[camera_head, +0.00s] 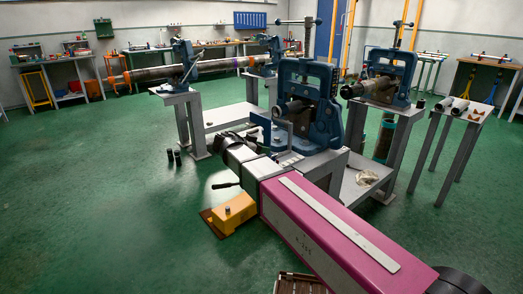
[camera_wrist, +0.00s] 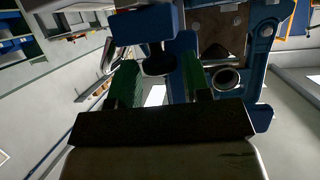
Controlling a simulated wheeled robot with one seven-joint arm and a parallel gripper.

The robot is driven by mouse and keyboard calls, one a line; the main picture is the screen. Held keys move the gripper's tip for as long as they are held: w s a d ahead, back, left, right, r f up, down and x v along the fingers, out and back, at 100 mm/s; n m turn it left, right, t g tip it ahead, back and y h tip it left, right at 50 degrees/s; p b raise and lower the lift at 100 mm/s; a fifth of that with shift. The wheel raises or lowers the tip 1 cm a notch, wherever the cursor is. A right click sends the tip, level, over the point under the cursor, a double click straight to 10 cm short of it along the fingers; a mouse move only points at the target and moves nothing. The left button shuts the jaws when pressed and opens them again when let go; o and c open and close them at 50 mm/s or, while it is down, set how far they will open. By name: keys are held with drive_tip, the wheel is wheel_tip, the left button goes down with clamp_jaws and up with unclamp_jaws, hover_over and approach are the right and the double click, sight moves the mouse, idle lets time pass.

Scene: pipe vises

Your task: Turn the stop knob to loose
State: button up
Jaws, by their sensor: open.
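A blue pipe vise (camera_head: 322,118) stands on a grey bench in the head view, with a pipe end (camera_head: 290,108) facing out of it. In the wrist view the vise's blue frame (camera_wrist: 262,60) fills the upper right, and a pipe's round open end (camera_wrist: 227,78) shows there. A dark round part, seemingly the stop knob (camera_wrist: 158,65), sits below a blue block (camera_wrist: 145,25). My gripper (camera_wrist: 158,82) is open, its green-padded fingers on either side of the knob in the picture. I cannot tell whether they touch it. The head view does not show the knob clearly.
A second vise (camera_head: 388,75) stands behind right, and a long pipe (camera_head: 160,72) lies in vises at the back left. A small stand with pipe pieces (camera_head: 460,106) is at the right.

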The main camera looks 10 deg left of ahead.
drive_tip(key=c, duration=0.6)
drive_tip(key=shift+s+d, duration=0.1)
drive_tip(key=shift+s+d+n+t+y, duration=0.15)
drive_tip(key=shift+d+n+t+y, duration=0.05)
drive_tip(key=shift+n+t+y, duration=1)
drive_tip(key=shift+d+n+t+y, duration=0.1)
drive_tip(key=shift+n+t+y, duration=0.5)
drive_tip(key=shift+n+y, duration=0.95)
drive_tip(key=shift+n, duration=0.25)
